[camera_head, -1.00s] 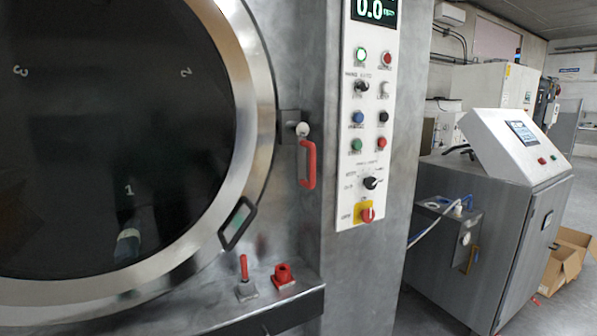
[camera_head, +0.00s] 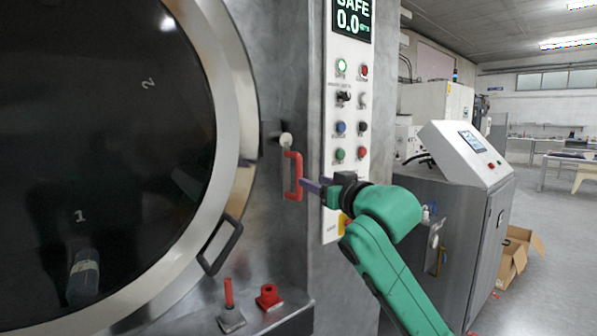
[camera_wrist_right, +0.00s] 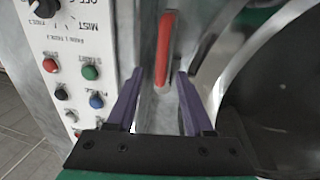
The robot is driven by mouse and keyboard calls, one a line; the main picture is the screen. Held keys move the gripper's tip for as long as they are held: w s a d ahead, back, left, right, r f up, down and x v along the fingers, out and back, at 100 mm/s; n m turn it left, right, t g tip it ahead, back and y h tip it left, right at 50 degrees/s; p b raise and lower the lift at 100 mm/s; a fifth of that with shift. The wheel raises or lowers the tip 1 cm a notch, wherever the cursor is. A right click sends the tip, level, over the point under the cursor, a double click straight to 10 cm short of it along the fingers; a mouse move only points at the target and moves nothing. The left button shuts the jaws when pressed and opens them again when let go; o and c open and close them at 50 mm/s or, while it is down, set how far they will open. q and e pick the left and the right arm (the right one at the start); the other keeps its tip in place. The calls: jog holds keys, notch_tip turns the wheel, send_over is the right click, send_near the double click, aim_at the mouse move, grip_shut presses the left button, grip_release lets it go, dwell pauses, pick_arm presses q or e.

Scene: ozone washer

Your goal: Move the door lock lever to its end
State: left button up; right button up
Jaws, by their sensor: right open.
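The door lock lever is a red U-shaped handle (camera_head: 293,176) hanging upright beside the round door's rim, below a pale knob (camera_head: 287,140). My right gripper (camera_head: 306,185) comes in from the lower right, its purple fingers pointing left at the lever. In the right wrist view the red handle (camera_wrist_right: 167,45) stands just beyond the open gripper (camera_wrist_right: 160,76), roughly in line with the gap between the fingers. The gripper is empty; whether a finger touches the handle I cannot tell. My left gripper is out of view.
A button panel (camera_head: 350,110) stands just right of the lever. A black-framed door handle (camera_head: 220,246) is at lower left. A small red lever (camera_head: 228,293) and a red block (camera_head: 268,297) sit on the ledge below. A grey console (camera_head: 465,150) stands at right.

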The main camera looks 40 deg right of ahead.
aim_at(300, 176)
jog(key=p+x, duration=0.2)
jog(key=x, duration=0.5)
jog(key=shift+w+a+r+p, duration=0.1)
jog(key=shift+w+r+p, duration=0.05)
jog(key=shift+w+p, duration=0.2)
jog(key=shift+w+f, duration=0.2)
jog(key=shift+w, duration=0.15)
grip_shut()
dwell(0.5)
